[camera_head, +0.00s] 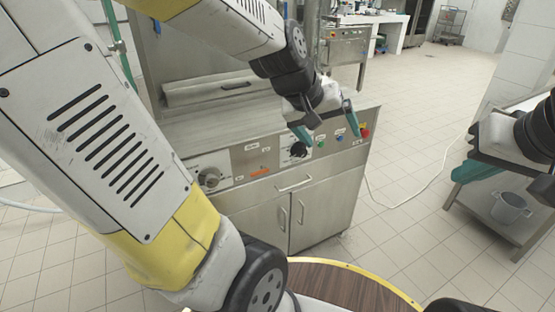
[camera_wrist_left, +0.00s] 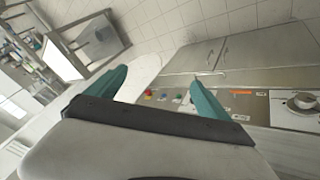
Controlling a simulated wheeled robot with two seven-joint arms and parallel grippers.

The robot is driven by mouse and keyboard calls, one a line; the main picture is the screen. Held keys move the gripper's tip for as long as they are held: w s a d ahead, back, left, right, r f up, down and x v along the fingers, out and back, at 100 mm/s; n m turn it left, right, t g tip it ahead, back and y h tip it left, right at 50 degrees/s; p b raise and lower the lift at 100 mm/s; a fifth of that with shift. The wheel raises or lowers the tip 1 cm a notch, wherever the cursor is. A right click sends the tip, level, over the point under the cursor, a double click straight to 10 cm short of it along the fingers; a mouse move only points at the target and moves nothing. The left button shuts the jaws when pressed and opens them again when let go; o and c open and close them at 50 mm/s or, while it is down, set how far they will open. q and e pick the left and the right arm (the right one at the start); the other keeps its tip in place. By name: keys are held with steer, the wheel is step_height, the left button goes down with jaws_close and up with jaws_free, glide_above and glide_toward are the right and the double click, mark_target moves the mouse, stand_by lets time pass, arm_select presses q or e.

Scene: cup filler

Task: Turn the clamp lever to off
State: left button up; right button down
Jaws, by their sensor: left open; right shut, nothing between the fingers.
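The steel machine's front panel (camera_head: 262,156) carries a black rotary knob (camera_head: 298,150), which may be the clamp lever; its label is too small to read. My left gripper (camera_head: 326,126) is open and empty in front of the panel's right part, with one finger close to the black knob. I cannot tell whether they touch. In the left wrist view the open fingers (camera_wrist_left: 158,90) point toward the panel (camera_wrist_left: 265,108), and the black knob seems hidden behind a finger. My right gripper (camera_head: 472,171) is shut and empty at the far right, away from the panel.
A steel table with a pot (camera_head: 510,207) stands right.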

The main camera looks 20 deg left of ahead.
arm_select(q)
steer(key=w+d+f+n+y, duration=0.1)
steer(key=w+f+n, duration=0.2)
steer(key=w+f, duration=0.6)
steer(key=n+t+y, duration=0.4)
steer(key=t+y, duration=0.1)
steer(key=y, duration=1.1)
glide_toward(260, 172)
steer(key=x, duration=0.3)
steer(key=shift+y, duration=0.3)
steer(key=x, duration=0.7)
steer(key=shift+w+a+f, duration=0.15)
steer(key=shift+w, duration=0.15)
steer(key=shift+c, duration=0.4)
